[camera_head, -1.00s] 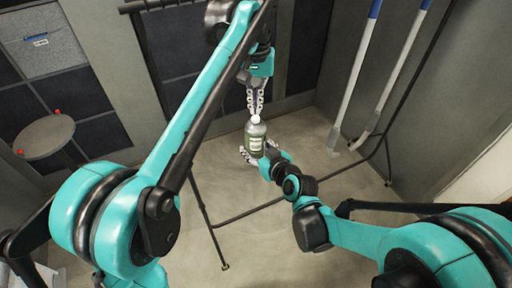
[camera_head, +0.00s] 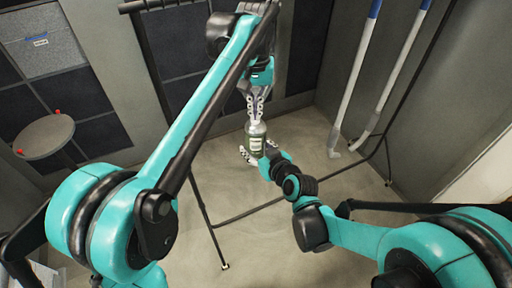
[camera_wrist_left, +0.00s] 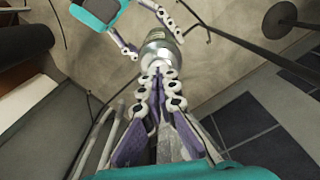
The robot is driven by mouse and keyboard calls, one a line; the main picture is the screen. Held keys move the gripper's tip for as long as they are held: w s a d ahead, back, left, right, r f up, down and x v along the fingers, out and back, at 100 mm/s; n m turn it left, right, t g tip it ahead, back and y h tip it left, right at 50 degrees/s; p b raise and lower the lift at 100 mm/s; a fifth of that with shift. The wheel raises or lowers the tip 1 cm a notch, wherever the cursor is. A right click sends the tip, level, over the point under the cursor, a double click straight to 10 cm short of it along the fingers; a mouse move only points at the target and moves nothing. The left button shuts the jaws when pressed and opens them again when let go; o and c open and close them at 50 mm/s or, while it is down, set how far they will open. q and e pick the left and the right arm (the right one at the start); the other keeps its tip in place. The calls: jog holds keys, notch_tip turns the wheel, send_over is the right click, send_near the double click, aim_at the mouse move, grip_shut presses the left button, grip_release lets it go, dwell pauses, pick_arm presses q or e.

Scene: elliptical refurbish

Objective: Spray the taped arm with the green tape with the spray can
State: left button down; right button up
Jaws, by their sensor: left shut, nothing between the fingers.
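The spray can (camera_head: 257,141) is a grey-green can with a pale label and a light top, upright in the middle of the head view. It also shows in the left wrist view (camera_wrist_left: 157,45). My right gripper (camera_head: 251,156) has its fingers around the can's lower part and holds it above the floor. My left gripper (camera_head: 255,113) is shut and empty, fingertips pointing down at the can's top; I cannot tell whether they touch. Two pale bent arms (camera_head: 348,85) (camera_head: 393,80) stand at the right, with blue bands near the top. I see no green tape.
A dark metal rack (camera_head: 245,212) has legs and a low bar across the floor around my arms. A round stool-like table (camera_head: 44,137) stands at the left. A grey wall closes the right side. Open floor (camera_head: 290,255) lies in front.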

pick_arm(q)
jog(key=shift+r, duration=2.5)
notch_tip(320, 180, up, 8)
jog(key=shift+f, duration=0.25)
